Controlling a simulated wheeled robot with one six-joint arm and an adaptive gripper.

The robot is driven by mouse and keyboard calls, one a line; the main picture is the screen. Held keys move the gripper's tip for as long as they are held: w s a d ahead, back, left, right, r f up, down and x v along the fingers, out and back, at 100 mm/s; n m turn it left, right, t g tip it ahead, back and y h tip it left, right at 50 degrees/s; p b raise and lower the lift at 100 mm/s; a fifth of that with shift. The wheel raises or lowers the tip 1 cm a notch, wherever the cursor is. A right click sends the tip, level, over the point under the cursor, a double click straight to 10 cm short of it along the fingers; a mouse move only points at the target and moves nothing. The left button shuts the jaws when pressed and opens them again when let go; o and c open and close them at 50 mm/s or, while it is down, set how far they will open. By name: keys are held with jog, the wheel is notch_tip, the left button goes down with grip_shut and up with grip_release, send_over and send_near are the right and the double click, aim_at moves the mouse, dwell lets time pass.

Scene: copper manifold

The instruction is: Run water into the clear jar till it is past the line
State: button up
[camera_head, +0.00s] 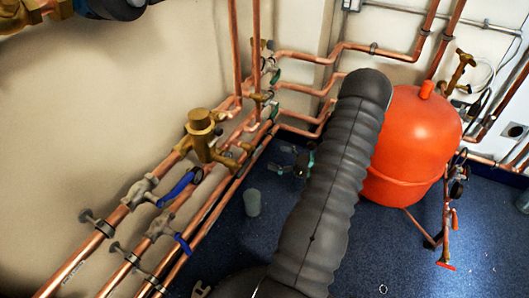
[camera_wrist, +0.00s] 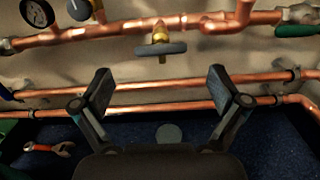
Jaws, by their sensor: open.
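The jar shows as a small grey cylinder (camera_head: 252,202) standing upright on the blue floor beside the low copper pipes in the head view. In the wrist view its round top (camera_wrist: 169,133) shows low, between my fingers and partly cut off by my gripper body. I cannot make out its line or any water in it. A brass tap (camera_wrist: 160,42) with a grey bar handle hangs from the upper copper pipe, beyond my fingertips. No stream of water shows. My gripper (camera_wrist: 163,92) is open and empty, its fingers wide apart below the tap; it touches nothing that I can see.
Copper pipes (camera_wrist: 120,110) run across behind my fingers. A red-handled wrench (camera_wrist: 50,149) lies on the floor at left. A pressure gauge (camera_wrist: 37,12) is at upper left. A red tank (camera_head: 412,145) stands at right; blue-handled valves (camera_head: 178,187) line the wall pipes. Open floor lies at right.

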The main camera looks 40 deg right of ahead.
jog(key=shift+v, duration=2.1)
